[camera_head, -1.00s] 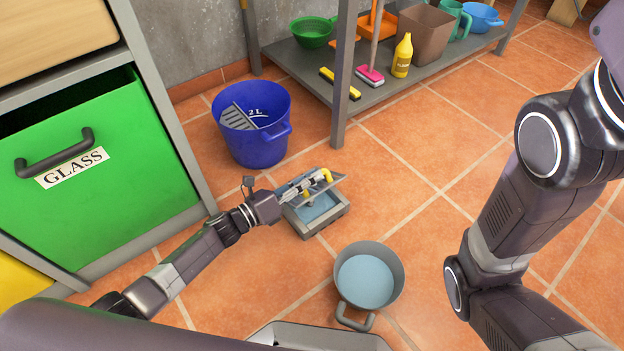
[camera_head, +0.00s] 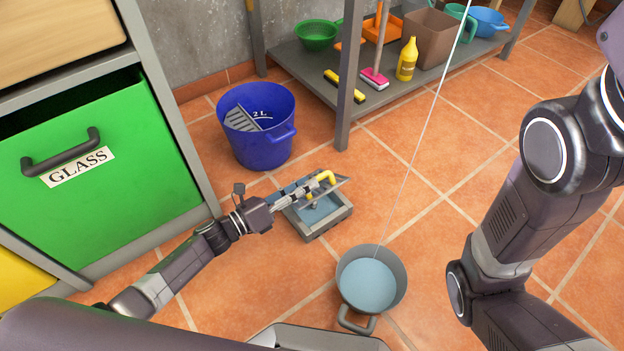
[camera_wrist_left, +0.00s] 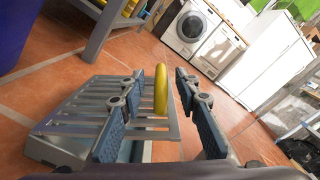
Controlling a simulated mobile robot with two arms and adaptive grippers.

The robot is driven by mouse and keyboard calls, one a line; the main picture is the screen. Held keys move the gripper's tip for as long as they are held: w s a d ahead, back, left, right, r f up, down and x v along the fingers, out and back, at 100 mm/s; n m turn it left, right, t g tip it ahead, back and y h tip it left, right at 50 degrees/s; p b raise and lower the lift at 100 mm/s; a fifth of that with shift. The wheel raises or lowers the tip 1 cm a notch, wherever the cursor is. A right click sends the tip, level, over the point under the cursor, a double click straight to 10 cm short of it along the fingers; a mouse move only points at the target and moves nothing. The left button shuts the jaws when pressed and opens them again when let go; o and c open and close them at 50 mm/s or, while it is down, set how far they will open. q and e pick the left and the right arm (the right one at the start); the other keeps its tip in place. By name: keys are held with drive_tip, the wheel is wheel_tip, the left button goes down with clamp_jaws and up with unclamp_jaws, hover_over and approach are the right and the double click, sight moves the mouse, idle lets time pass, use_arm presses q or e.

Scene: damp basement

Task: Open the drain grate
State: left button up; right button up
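The drain is a grey square frame (camera_head: 322,229) on the tiled floor, with bluish water inside. Its slatted grey grate (camera_head: 341,184) is tilted up from the frame, with a gap beneath it. A yellow curved handle (camera_head: 327,178) stands on the grate. My left gripper (camera_head: 312,188) reaches over the drain from the left, at the handle. In the left wrist view its fingers (camera_wrist_left: 160,82) are apart, with the yellow handle (camera_wrist_left: 161,92) between or just beyond the tips and no clear contact. They partly hide the grate (camera_wrist_left: 90,96). My right gripper is out of view.
A grey pot (camera_head: 396,268) of water stands in front of the drain, under a thin falling stream. A blue bucket (camera_head: 258,140) stands behind it. A green bin drawer (camera_head: 95,190) is at left; a low shelf (camera_head: 395,88) is behind. Floor to the right is clear.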

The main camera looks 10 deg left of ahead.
use_arm(q)
drive_tip(key=v, duration=0.8)
drive_tip(key=shift+s+a, duration=0.25)
drive_tip(key=shift+a, duration=0.05)
drive_tip(key=shift+c, duration=0.2)
